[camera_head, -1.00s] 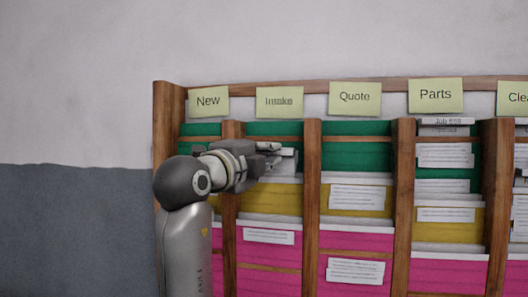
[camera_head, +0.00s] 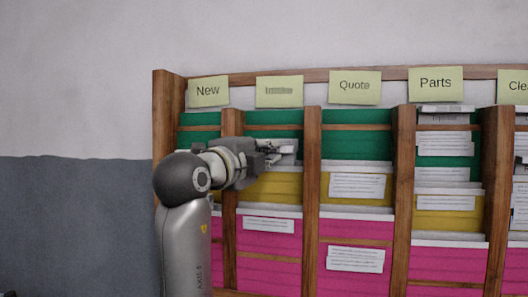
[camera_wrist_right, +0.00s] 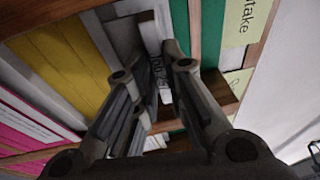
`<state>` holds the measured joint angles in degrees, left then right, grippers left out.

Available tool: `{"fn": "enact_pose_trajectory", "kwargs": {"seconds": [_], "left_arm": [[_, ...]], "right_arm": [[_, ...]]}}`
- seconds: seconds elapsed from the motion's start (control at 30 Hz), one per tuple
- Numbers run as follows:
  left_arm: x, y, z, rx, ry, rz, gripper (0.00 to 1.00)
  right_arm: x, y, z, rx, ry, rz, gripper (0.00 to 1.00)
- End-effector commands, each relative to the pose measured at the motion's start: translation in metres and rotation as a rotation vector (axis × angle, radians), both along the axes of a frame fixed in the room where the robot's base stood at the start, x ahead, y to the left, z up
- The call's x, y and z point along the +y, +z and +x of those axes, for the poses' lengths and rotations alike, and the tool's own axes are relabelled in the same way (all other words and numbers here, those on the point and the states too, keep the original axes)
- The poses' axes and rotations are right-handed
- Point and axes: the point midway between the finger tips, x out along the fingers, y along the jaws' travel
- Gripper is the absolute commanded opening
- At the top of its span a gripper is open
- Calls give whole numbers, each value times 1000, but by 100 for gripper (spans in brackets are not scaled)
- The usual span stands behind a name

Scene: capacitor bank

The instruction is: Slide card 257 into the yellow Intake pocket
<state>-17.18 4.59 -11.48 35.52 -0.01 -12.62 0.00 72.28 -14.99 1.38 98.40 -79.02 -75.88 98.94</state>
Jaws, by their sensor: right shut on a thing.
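My right gripper (camera_head: 274,152) is in front of the Intake column, at the height between its green pocket (camera_head: 272,117) and its yellow pocket (camera_head: 270,190). It is shut on a pale card (camera_wrist_right: 157,70), which shows between the fingers in the right wrist view; its printing is too small to read. The gripper also shows there (camera_wrist_right: 158,85). The yellow pocket (camera_wrist_right: 65,62) is on the left in that view. The fingers hide part of the card, and I cannot tell whether its lower edge is inside the pocket. My left gripper is not in view.
Wooden dividers (camera_head: 312,200) stand on both sides of the Intake column. A pink pocket (camera_head: 268,245) with a white label is below the yellow one. The Quote column (camera_head: 357,150) and Parts column (camera_head: 445,180) are to the right, the latter holding several cards.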

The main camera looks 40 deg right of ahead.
Motion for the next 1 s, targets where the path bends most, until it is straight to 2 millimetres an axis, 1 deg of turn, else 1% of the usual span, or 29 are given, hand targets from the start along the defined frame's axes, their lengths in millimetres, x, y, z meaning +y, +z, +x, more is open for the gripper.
{"fn": "enact_pose_trajectory", "kwargs": {"seconds": [0.27,0.3,0.47,0.5,0.8,0.87,1.0], "left_arm": [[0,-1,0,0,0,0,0],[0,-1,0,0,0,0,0],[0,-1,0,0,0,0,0],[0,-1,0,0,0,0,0],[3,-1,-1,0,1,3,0],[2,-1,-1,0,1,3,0],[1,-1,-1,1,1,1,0]], "right_arm": [[0,-1,0,0,0,-1,0],[0,-1,0,0,0,0,14],[0,-1,0,0,0,-1,35],[0,-1,0,0,0,-1,37],[1,-2,0,0,0,0,37],[4,-2,-2,0,1,-1,37],[19,-4,-8,1,3,-2,37]]}}
